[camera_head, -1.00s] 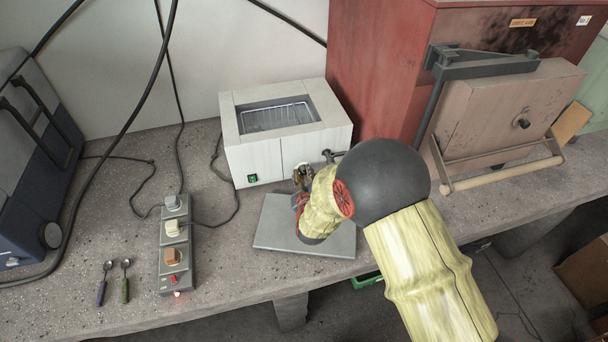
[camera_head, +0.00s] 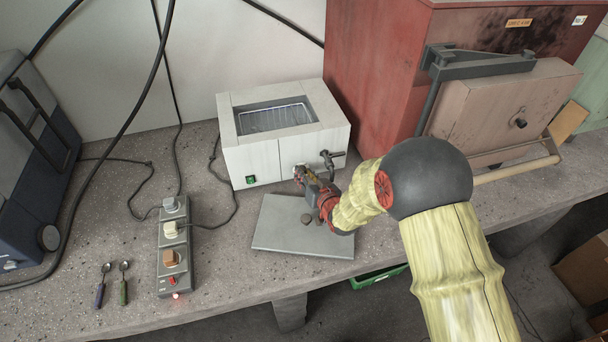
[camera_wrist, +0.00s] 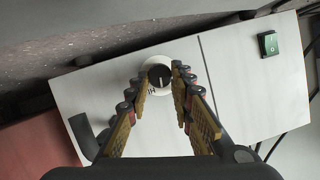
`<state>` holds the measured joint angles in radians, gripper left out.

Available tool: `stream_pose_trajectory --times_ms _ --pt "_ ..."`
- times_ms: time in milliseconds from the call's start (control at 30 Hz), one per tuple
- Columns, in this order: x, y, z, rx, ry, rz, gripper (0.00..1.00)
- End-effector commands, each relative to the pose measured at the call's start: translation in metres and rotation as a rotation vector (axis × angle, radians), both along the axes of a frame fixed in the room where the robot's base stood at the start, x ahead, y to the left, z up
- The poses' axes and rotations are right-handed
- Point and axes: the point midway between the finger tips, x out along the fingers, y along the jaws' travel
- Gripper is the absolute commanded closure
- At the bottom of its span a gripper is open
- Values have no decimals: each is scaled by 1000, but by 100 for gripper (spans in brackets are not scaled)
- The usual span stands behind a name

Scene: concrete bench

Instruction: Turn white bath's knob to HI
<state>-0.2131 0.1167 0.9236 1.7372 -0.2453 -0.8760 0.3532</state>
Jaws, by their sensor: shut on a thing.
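The white bath (camera_head: 252,161) stands on the bench with its open basin on top. Its knob (camera_wrist: 160,79) is black with a pale pointer line, on a white round dial on the front panel. A green switch (camera_wrist: 268,43) is on the same panel.
A dark tap (camera_head: 331,157) juts from the bath's front, right of my gripper. A red furnace (camera_head: 375,75) stands close at right. A power strip (camera_head: 173,240) lies left.

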Motion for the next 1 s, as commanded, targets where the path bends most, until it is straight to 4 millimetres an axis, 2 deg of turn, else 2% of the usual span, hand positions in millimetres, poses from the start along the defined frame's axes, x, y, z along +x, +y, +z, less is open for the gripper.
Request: stream_pose_trajectory --times_ms 500,1000 --pt "1 -5 -3 436 127 -2 100" --pt "2 -6 -5 630 182 -3 100"
